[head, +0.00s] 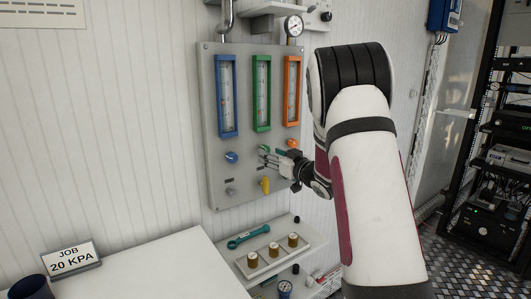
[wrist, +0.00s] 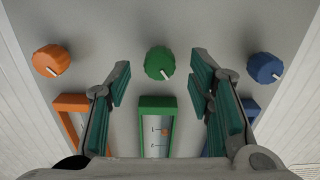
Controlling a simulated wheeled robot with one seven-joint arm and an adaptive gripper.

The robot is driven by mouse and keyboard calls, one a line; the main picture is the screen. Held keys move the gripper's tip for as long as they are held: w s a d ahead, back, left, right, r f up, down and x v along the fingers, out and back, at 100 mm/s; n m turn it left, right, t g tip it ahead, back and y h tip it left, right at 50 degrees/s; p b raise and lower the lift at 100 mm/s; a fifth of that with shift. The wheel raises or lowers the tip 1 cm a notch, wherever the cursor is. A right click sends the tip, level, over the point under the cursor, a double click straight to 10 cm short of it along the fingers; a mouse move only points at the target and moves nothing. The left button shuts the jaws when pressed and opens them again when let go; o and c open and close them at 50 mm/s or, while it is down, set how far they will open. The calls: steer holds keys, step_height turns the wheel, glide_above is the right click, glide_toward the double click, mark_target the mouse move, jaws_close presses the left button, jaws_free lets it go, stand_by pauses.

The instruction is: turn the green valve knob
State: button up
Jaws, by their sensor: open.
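The green valve knob (wrist: 158,63) is round with a white pointer mark and sits on the grey panel. In the wrist view it lies between the two fingertips, beyond them, with a gap on each side. In the head view it is mostly hidden by my gripper (head: 264,156), which reaches the panel from the right. My gripper (wrist: 159,82) is open, with teal pads and nothing between them. I cannot tell how far the tips are from the panel.
An orange knob (wrist: 50,61) and a blue knob (wrist: 265,68) flank the green one. Blue (head: 227,97), green (head: 262,128) and orange (head: 292,91) framed gauges are above. A yellow lever (head: 265,185) sits below. A shelf holds a teal wrench (head: 248,236).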

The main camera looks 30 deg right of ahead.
steer(key=shift+w+a, duration=0.1)
steer(key=shift+w, duration=2)
jaws_close()
